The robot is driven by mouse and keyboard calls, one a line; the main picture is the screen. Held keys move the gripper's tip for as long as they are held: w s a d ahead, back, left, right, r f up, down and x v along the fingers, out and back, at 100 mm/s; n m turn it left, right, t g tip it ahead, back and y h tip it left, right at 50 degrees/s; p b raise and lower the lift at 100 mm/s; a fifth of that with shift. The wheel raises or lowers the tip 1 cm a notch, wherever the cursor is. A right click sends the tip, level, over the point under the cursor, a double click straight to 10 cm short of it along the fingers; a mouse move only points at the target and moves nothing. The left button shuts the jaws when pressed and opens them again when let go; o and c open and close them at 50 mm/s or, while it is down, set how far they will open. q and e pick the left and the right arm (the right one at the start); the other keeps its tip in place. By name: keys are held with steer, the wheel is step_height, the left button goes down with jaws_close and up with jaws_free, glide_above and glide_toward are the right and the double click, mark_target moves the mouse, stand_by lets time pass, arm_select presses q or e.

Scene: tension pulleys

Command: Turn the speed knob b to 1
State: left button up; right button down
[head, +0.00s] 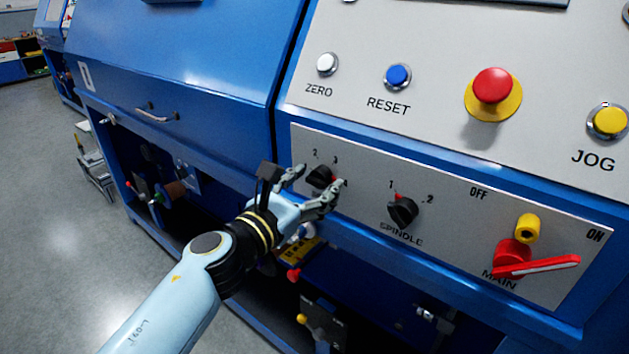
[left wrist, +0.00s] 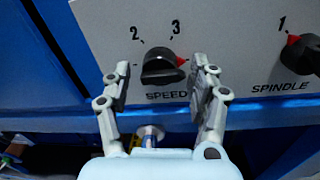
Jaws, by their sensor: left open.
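The black speed knob (head: 320,175) sits on the light grey lower panel of the blue machine. In the left wrist view the speed knob (left wrist: 163,66) is above the word SPEED, with 2 and 3 printed above it. Its red pointer mark points to the right, past the 3. The label on that side is mostly hidden by a finger. My left gripper (head: 316,183) is open in front of the knob. In the left wrist view its fingers (left wrist: 161,77) are on either side of the knob, with gaps visible. My right gripper is not in view.
The spindle knob (head: 403,212) is to the right, its red mark near 1. A red MAIN switch handle (head: 540,266) with a yellow piece is farther right. White, blue, red and yellow buttons are on the upper panel. A blue ledge runs below the lower panel.

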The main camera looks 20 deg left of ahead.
arm_select(q)
steer(key=shift+w+d, duration=0.1)
steer(key=shift+w, duration=0.25)
steer(key=c, duration=1)
steer(key=shift+c, duration=0.2)
